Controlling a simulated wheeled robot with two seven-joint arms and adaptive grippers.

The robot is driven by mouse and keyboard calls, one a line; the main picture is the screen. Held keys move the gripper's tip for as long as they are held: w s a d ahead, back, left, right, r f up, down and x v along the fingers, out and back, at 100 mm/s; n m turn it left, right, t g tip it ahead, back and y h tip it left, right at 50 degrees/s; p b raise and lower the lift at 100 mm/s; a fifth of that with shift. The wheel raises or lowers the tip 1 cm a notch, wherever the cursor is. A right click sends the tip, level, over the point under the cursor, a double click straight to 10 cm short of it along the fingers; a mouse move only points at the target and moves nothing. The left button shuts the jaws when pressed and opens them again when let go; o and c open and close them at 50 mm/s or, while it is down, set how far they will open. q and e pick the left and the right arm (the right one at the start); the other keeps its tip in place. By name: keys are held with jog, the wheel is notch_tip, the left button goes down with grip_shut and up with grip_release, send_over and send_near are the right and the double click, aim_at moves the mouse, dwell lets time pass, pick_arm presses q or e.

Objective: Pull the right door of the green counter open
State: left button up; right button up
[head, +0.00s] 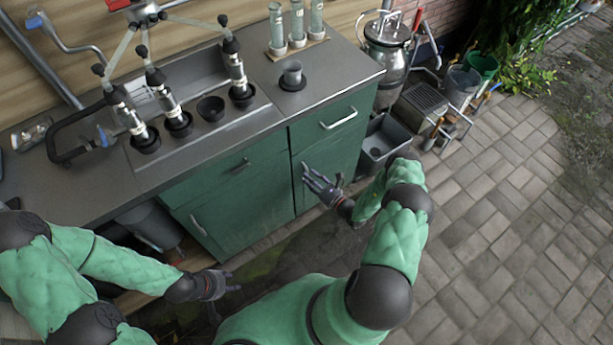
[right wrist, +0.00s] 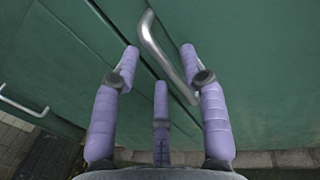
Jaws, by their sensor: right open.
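The green counter (head: 225,195) stands in the middle of the head view. Its right door (head: 338,158) looks closed, flush with the front, under a drawer. The door's upright metal handle (head: 305,172) is near its left edge. In the right wrist view the handle (right wrist: 166,55) runs between my spread fingertips, with the door (right wrist: 250,60) behind it. My right gripper (head: 316,184) is open at the handle; I cannot tell whether it touches. My left gripper (head: 232,280) is low in front of the counter, empty, its fingers apart.
The left door's handle (head: 198,225) also shows. A grey bin (head: 382,140) stands on the floor right of the counter, near my right arm. A metal churn (head: 387,50) stands behind it. Paved floor (head: 500,200) to the right is free.

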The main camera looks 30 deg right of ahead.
jog(key=shift+x, duration=1.3)
jog(key=shift+c, duration=0.3)
grip_shut()
jog(key=shift+s, duration=0.1)
